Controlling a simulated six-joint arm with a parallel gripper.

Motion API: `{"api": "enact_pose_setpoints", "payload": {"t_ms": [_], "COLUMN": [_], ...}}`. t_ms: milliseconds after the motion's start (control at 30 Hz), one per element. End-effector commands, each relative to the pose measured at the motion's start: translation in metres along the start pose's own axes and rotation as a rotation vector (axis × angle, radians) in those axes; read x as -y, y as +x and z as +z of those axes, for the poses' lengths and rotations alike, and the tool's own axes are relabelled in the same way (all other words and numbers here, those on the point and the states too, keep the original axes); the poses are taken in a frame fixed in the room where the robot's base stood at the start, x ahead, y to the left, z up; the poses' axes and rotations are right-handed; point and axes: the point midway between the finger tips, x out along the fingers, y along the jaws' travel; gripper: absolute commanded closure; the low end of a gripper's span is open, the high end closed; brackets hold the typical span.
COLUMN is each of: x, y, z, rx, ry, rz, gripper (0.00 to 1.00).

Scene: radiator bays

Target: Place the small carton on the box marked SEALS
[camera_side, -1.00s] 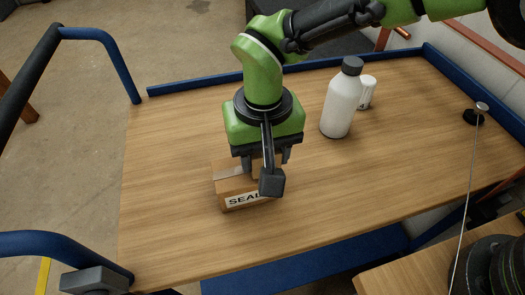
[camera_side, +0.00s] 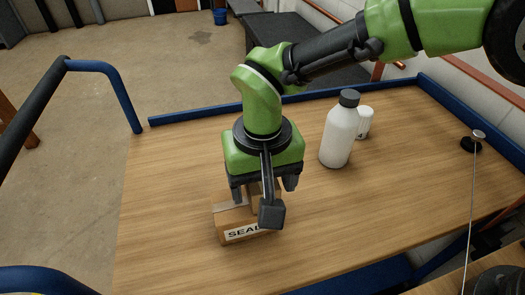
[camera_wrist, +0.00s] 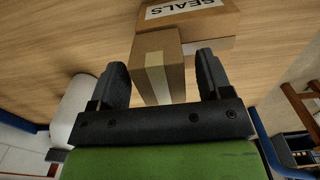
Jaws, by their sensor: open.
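The box marked SEALS (camera_side: 228,225) is a brown carton with a white label, flat on the wooden table. It also shows at the top of the wrist view (camera_wrist: 220,22). The small carton (camera_wrist: 174,47) is brown with a pale tape strip. It is upright over the SEALS box in the side view (camera_side: 258,196), mostly hidden there by my gripper (camera_side: 264,193), and seems to rest on it; the contact is hidden. My gripper (camera_wrist: 160,66) is open, with one finger on each side of the small carton and visible gaps at both sides.
A white bottle with a dark cap (camera_side: 340,135) and a smaller white container (camera_side: 365,122) stand to the right and behind. A blue rail (camera_side: 200,112) edges the table's far side. A dark round base with a rod (camera_side: 471,145) is far right. The table's left part is clear.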

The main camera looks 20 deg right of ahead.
Motion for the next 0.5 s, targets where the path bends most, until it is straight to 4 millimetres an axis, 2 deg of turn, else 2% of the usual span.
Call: {"api": "enact_pose_setpoints", "payload": {"t_ms": [300, 500], "x": [0.001, 0.0], "y": [-0.071, -0.099], "z": [-0.001, -0.001], "rx": [-0.005, -0.003], "ry": [0.0, -0.001], "rz": [-0.004, -0.001], "gripper": [0.28, 0.28]}}
